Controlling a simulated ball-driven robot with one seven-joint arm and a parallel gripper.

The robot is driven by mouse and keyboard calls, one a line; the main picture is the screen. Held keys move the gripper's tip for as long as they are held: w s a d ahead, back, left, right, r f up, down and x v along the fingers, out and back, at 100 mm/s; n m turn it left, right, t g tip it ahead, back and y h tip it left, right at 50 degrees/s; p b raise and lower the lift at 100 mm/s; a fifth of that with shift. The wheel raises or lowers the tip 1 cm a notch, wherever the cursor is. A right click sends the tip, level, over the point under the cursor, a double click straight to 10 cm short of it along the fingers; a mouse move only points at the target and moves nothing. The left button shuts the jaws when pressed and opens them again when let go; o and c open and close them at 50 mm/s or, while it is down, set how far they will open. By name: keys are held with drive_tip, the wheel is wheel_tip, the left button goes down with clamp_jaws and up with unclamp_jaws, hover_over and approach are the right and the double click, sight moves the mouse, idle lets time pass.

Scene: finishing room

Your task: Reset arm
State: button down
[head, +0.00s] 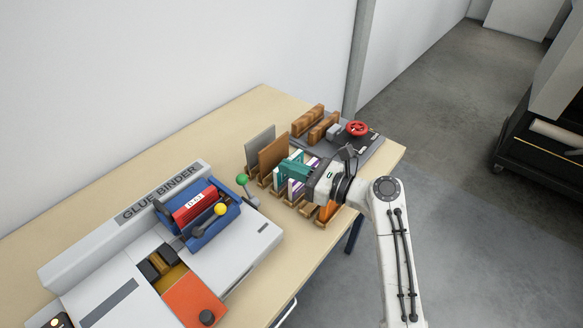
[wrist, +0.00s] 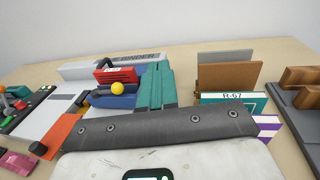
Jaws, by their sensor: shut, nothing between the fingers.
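My arm reaches in from the right in the head view. My gripper (head: 287,166) is shut and empty, its teal fingers pointing left above a wooden rack of upright books (head: 297,186). In the wrist view the teal fingers (wrist: 155,70) lie side by side, with no gap that I can make out. A teal book labelled R-67 (wrist: 231,97) and a purple-and-white book (wrist: 268,128) stand beside my gripper. My wrist hides part of the rack, and I cannot tell whether the gripper touches any book.
The glue binder (head: 160,190) holds a red book (head: 194,204) in its blue clamp. A press with a red handwheel (head: 357,128) sits at the table's far end. The table (head: 215,140) is clear along the wall.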

drive_tip(key=s+d+f+n+g+h, duration=0.2)
drive_tip(key=s+d+f+n+h, duration=0.2)
drive_tip(key=s+d+f+n, duration=0.4)
drive_tip(key=s+d+f+n+g+h, duration=0.1)
drive_tip(key=s+d+f+n+h, duration=0.4)
drive_tip(key=s+f, duration=0.5)
drive_tip(key=s+d+n+g+h, duration=0.2)
drive_tip(key=s+d+n, duration=0.3)
drive_tip(key=s+d, duration=0.3)
drive_tip(key=s+d+n+g+h, duration=0.2)
drive_tip(key=s+d+n+h, duration=0.2)
drive_tip(key=s, duration=1)
drive_tip(key=d+h, duration=0.1)
drive_tip(key=d, duration=0.2)
drive_tip(key=shift+s+d+f+n+b, duration=0.25)
drive_tip(key=shift+s+d+n+b, duration=0.05)
drive_tip(key=shift+d+n+b, duration=0.1)
